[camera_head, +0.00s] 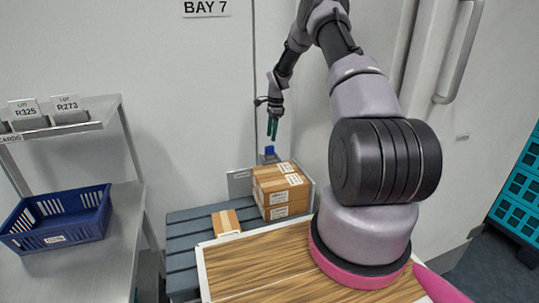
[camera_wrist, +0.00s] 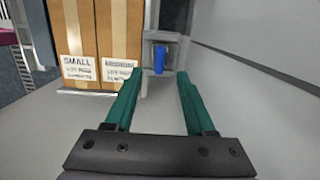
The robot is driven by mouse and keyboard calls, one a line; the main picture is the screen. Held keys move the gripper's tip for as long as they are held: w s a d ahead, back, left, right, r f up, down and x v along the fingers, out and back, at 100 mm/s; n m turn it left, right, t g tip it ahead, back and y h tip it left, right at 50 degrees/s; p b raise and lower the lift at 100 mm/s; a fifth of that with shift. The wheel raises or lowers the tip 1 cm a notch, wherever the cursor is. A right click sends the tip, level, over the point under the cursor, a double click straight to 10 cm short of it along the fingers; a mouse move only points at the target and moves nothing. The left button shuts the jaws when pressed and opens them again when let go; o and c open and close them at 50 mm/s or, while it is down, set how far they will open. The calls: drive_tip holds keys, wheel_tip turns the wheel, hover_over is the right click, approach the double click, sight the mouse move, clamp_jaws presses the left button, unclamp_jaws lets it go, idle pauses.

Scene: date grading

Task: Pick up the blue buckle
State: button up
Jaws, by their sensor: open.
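The blue buckle (camera_head: 269,150) is a small blue piece on a grey mount behind the cardboard boxes. In the wrist view the blue buckle (camera_wrist: 160,59) stands upright against the grey mount, ahead of and between my two green fingertips. My gripper (camera_head: 272,136) points down just above the buckle in the head view. In the wrist view my gripper (camera_wrist: 160,75) is open with nothing between its fingers. How far the fingertips are from the buckle is hard to tell.
Stacked cardboard boxes (camera_head: 281,188) stand close to the buckle; their labelled sides show left of my fingers in the wrist view (camera_wrist: 95,45). A wall (camera_wrist: 250,50) runs along the right. A blue crate (camera_head: 58,216) sits on the left bench.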

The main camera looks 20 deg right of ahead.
sight(269, 147)
drive_tip(key=f, duration=0.4)
drive_tip(key=a+f, duration=0.1)
drive_tip(key=f, duration=0.2)
drive_tip(key=shift+r, duration=0.1)
clamp_jaws()
